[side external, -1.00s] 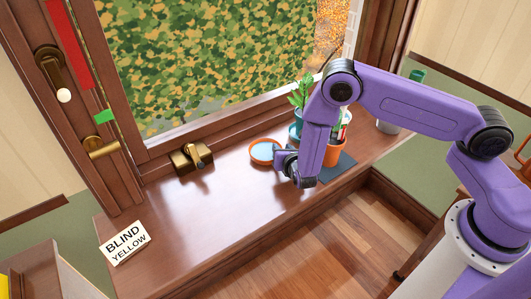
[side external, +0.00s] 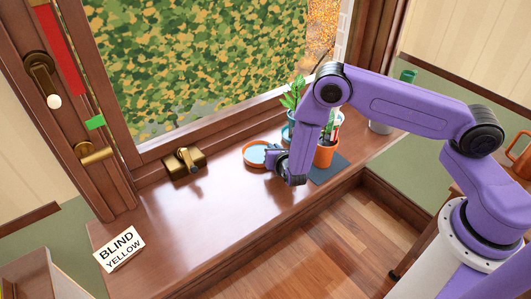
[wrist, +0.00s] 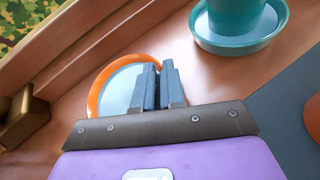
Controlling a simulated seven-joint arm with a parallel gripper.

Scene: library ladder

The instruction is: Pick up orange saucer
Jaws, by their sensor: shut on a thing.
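The orange saucer (side external: 252,161) has an orange rim and a pale blue inside. It is on the wooden sill in the side view and also shows in the wrist view (wrist: 95,97). My gripper (side external: 273,160) is at the saucer's right edge. In the wrist view its two dark fingers (wrist: 157,72) are close together with the saucer's right rim between them, shut on it. The fingers hide part of that rim. I cannot tell whether the saucer is clear of the sill.
A teal pot (wrist: 235,12) stands in a teal saucer (wrist: 245,45) right of my fingers. A brass latch (side external: 185,163) is left of the saucer.

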